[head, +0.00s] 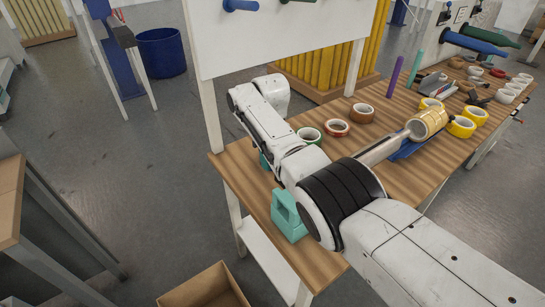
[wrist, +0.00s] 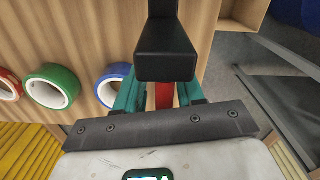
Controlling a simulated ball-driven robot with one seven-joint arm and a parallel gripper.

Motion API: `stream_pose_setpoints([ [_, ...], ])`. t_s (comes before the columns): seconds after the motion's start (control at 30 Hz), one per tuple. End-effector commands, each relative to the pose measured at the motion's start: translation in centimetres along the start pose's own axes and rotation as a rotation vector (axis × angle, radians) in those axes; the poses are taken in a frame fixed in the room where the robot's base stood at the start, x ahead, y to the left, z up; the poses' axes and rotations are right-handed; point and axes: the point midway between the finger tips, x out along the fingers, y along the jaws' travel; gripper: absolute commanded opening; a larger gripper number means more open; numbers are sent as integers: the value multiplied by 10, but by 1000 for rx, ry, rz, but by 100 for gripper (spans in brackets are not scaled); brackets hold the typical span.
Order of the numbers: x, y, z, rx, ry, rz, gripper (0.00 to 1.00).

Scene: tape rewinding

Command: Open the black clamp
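In the wrist view, a black clamp (wrist: 166,52) shows as a dark bar ending in a wide block, near the table's edge. A narrow red part (wrist: 163,96) shows below the block. My gripper (wrist: 163,88) has teal fingers standing apart on either side of the red part, with visible gaps. The block hides the far ends of the fingers, so contact with the clamp cannot be seen there. In the head view, my white arm hides the clamp.
A blue roll (wrist: 112,84) and a green roll (wrist: 52,86) lie on the wooden table (head: 240,175) left of my gripper in the wrist view. In the head view, several rolls and tools stand farther right. A cardboard box (head: 207,289) sits below, with open floor to the left.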

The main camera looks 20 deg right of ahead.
Motion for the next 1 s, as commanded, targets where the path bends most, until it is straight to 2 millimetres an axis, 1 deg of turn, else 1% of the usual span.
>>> stream_pose_setpoints([
  [0.17, -20, 0, -1, 0, 4, 0, 38],
  [0.4, -65, 2, -1, 2, 5, 2, 38],
  [0.6, -95, 3, 0, 3, 3, 1, 38],
  [0.77, -105, 3, 1, 3, 1, 1, 38],
  [1.0, -107, 3, 1, 3, 0, 1, 38],
])
